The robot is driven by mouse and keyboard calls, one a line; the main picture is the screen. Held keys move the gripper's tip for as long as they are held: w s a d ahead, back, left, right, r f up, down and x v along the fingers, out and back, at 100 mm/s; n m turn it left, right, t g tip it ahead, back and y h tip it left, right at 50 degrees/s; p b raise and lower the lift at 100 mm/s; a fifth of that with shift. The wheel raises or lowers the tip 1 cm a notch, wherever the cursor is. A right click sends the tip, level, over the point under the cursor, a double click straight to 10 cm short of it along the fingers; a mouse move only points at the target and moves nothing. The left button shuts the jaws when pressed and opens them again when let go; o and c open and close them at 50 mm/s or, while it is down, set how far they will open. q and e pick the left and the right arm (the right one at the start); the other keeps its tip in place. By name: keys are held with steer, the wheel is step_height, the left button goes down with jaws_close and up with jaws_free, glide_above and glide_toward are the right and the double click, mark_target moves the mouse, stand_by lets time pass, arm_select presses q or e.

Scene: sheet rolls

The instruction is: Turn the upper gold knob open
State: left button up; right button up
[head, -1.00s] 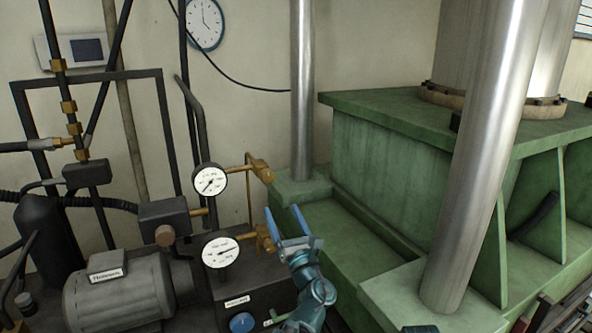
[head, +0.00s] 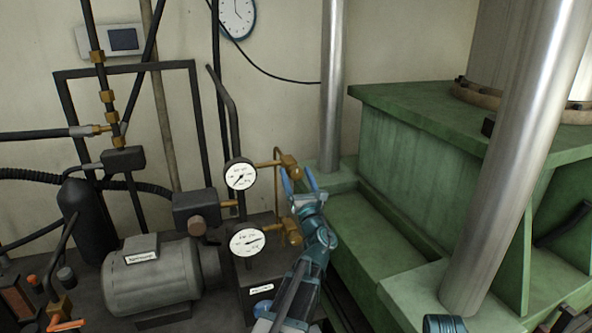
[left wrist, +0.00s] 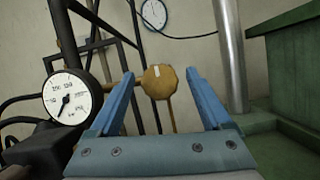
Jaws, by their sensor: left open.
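The upper gold knob (head: 291,166) sits at the end of a brass pipe beside the upper gauge (head: 240,174). In the left wrist view the knob (left wrist: 158,82) is round with a pale mark near its top. My left gripper (head: 299,176) is open, its blue fingers pointing up at the knob. In the left wrist view the knob appears between the two fingertips (left wrist: 158,74), with a gap on each side. Whether the tips reach around it in depth, I cannot tell.
A lower gold knob (head: 294,237) and lower gauge (head: 248,242) sit just below, close to my left arm. A grey motor (head: 150,277) stands at left. A green press (head: 410,150) with steel columns (head: 332,90) is at right.

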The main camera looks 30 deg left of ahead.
arm_select(q)
steer(key=shift+w+a+r, duration=0.15)
steer(key=shift+w+a, duration=0.1)
jaws_close()
stand_by(0.4)
